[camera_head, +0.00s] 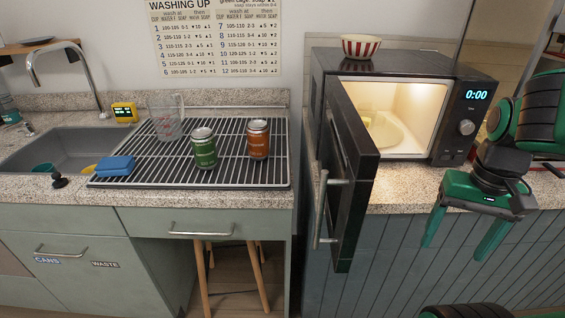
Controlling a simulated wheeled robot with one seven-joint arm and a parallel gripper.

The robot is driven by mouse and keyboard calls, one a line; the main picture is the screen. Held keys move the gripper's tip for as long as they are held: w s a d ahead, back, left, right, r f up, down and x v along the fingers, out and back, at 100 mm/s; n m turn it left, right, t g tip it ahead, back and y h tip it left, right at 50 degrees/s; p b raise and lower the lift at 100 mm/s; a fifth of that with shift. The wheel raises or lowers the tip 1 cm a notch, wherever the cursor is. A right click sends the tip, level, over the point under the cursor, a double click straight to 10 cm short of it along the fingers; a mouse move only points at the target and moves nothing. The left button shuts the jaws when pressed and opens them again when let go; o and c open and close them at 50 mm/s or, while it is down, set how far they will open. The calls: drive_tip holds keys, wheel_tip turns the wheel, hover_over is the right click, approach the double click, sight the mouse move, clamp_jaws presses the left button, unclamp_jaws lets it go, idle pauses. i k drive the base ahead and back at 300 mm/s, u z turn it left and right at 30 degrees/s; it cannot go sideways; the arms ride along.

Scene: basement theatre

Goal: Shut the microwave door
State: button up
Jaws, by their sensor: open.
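A black microwave (411,66) stands on the right-hand counter, its lit inside showing a pale plate (385,132). Its door (352,165) is hinged on the left and swung wide open towards me, past the counter's front edge. A silver bar handle (325,208) is on the left-facing side of the door. My gripper (460,247) is open and empty, its two green fingers pointing down in front of the counter. It is to the right of the door and apart from it, below the microwave's control panel (470,112).
A red-and-white striped bowl (361,46) sits on top of the microwave. On the left counter, a green can (204,149), an orange can (258,139) and a clear jug (167,120) stand on a drying rack (138,160). A stool (203,280) is under the left counter.

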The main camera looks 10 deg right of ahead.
sight(348, 158)
drive_tip(key=z, duration=0.4)
drive_tip(key=k, duration=1.1)
drive_tip(key=u, duration=0.1)
